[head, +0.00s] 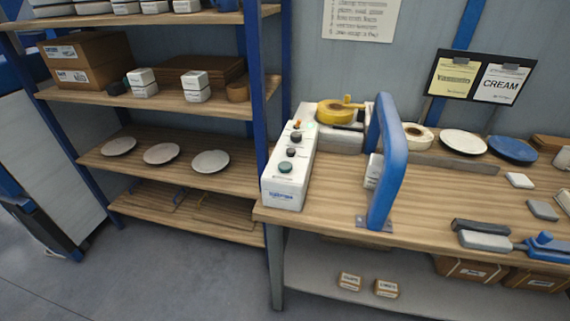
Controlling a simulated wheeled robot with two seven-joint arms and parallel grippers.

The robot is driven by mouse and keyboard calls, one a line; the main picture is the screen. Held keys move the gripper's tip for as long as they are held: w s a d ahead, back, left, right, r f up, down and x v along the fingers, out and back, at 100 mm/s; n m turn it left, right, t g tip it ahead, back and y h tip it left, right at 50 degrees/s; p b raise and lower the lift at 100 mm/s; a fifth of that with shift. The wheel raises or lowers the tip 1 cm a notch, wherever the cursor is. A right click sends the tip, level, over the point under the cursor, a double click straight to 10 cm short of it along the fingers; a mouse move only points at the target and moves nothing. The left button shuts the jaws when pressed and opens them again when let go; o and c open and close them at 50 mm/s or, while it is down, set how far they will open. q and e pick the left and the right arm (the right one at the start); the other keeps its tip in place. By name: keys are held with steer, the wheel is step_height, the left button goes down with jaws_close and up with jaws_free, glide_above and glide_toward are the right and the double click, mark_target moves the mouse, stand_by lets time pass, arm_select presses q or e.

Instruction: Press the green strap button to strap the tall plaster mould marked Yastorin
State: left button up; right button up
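A white control box (290,182) stands at the left end of the workbench. A dark green button (285,168) is on its sloped top, nearest the front. Dark knobs and a small orange part sit further back on it. A blue arch (384,165) stands upright on the bench to the right of the box. A white block (373,171) shows partly behind the arch's near side; I cannot tell whether it is the tall mould, and no name is readable on it. Neither of my grippers is in view.
A yellow tape roll (338,112) sits behind the box. Plates (463,142) and small blocks (520,180) lie to the right on the bench (440,200). A blue-posted shelf (235,175) with plates and boxes stands left. Open floor (170,275) lies in front of the shelf.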

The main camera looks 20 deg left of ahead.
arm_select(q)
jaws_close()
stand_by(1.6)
